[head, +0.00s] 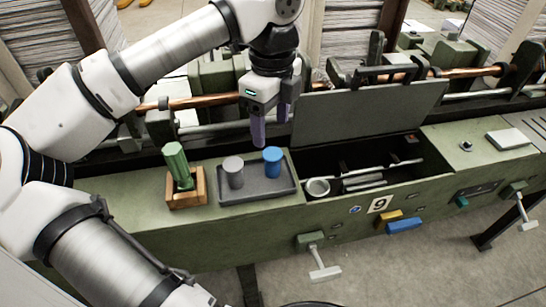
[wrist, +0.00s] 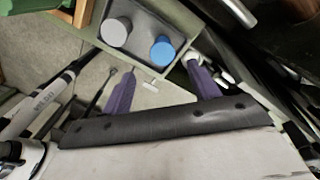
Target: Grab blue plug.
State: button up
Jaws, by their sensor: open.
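The blue plug (head: 272,161) is a short upright cylinder on the right side of a dark grey tray (head: 262,192) on the green bench. It also shows in the wrist view (wrist: 162,50). A grey plug (head: 233,172) stands to its left in the same tray, and shows in the wrist view (wrist: 115,32). My gripper (head: 270,128) points down above the tray, near the blue plug. Its two purple fingers are apart with nothing between them. In the wrist view the fingers (wrist: 160,92) lie below the blue plug in the picture, not touching it.
A green cylinder (head: 177,164) leans in a wooden holder (head: 187,198) left of the tray. Copper bars run behind.

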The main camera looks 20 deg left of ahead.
aim_at(272, 153)
jog(key=shift+w+f+p, duration=0.1)
jog(key=shift+f+p, duration=1.2)
jog(key=shift+f, duration=3)
jog(key=shift+c, duration=0.2)
jog(key=c, duration=1)
